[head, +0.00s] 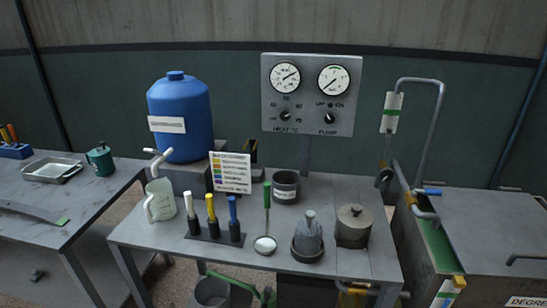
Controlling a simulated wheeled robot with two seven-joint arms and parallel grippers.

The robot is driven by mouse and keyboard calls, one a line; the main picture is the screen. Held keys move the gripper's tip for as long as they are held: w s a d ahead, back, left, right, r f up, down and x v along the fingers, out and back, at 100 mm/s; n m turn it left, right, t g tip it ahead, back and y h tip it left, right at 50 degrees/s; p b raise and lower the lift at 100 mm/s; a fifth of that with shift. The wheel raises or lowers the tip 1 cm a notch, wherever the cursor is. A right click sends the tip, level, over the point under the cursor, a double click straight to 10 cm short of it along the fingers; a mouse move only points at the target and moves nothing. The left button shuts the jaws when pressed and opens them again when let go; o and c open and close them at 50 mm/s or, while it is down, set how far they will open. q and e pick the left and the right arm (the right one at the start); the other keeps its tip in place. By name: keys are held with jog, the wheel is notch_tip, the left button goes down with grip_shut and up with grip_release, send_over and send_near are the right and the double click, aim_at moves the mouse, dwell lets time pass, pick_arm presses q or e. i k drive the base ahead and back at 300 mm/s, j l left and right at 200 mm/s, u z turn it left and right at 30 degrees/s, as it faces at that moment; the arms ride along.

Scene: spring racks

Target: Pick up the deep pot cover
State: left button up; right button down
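A round grey-brown pot cover (355,212) with a small knob sits on a squat pot (352,238) at the right end of the middle table. To its left, a grey piece with an upright knob (310,227) sits in a dark round base (307,252). I see no label telling which of these is the deep pot cover. An open dark pot (286,190) with a white label stands behind them. Neither of my grippers is in view.
A ladle (265,243), a colour-handled tool rack (215,236), a measuring jug (160,203) and a colour chart (232,173) share the middle table (180,256). A blue tank (180,110) and a gauge panel (311,95) rise behind. Pipes (431,130) and a metal cabinet (485,225) stand right.

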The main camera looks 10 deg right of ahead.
aim_at(354, 222)
jog(key=i+j, duration=0.25)
jog(key=i, duration=0.25)
jog(key=z, duration=1.5)
